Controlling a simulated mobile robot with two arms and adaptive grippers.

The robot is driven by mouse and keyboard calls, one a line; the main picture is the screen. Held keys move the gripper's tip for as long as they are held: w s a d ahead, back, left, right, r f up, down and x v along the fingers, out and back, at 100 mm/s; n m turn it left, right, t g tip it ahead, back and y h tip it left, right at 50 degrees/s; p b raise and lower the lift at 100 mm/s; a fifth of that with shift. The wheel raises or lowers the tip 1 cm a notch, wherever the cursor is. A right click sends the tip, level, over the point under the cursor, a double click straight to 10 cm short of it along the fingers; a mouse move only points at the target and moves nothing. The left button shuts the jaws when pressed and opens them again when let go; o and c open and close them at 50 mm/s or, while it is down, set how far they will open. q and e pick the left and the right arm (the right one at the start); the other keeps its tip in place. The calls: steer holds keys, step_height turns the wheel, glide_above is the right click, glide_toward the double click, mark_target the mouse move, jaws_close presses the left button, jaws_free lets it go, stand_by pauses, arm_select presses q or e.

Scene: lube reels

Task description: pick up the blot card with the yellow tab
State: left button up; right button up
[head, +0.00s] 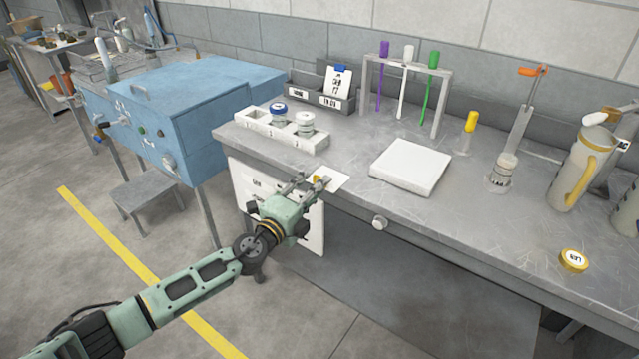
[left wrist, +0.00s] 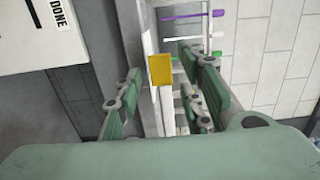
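The blot card (head: 337,181) is white and lies at the front edge of the grey bench, left of the white block. Its yellow tab (head: 317,179) points toward my left gripper (head: 306,184). In the left wrist view the yellow tab (left wrist: 160,70) shows between the two finger pads of my left gripper (left wrist: 166,85), with gaps on both sides. The fingers are open and hold nothing. How deep the tab sits between them is hard to tell. My right gripper is in neither view.
A white rack (head: 262,134) with two jars stands behind the card. A white square block (head: 411,167) lies to its right. Farther back are grey bins (head: 335,103) with a blue-tabbed card (head: 338,82) and a stand with coloured sticks (head: 447,72). A labelled white board hangs below the edge.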

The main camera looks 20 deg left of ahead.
mark_target(317, 178)
arm_select(q)
steer(key=shift+x, duration=1.05)
jaws_close()
step_height(317, 178, up, 3)
steer(key=shift+f+p, duration=0.1)
steer(key=shift+p, duration=1.05)
steer(key=shift+f, duration=0.15)
steer(key=shift+s, duration=0.2)
steer(key=s+a+r+p, duration=0.1)
steer(key=s+a+r, duration=0.1)
steer(key=s, duration=0.4)
steer(key=s+a+r+p, duration=0.2)
steer(key=s+r, duration=0.1)
steer(key=s, duration=0.4)
steer(key=shift+p, duration=0.3)
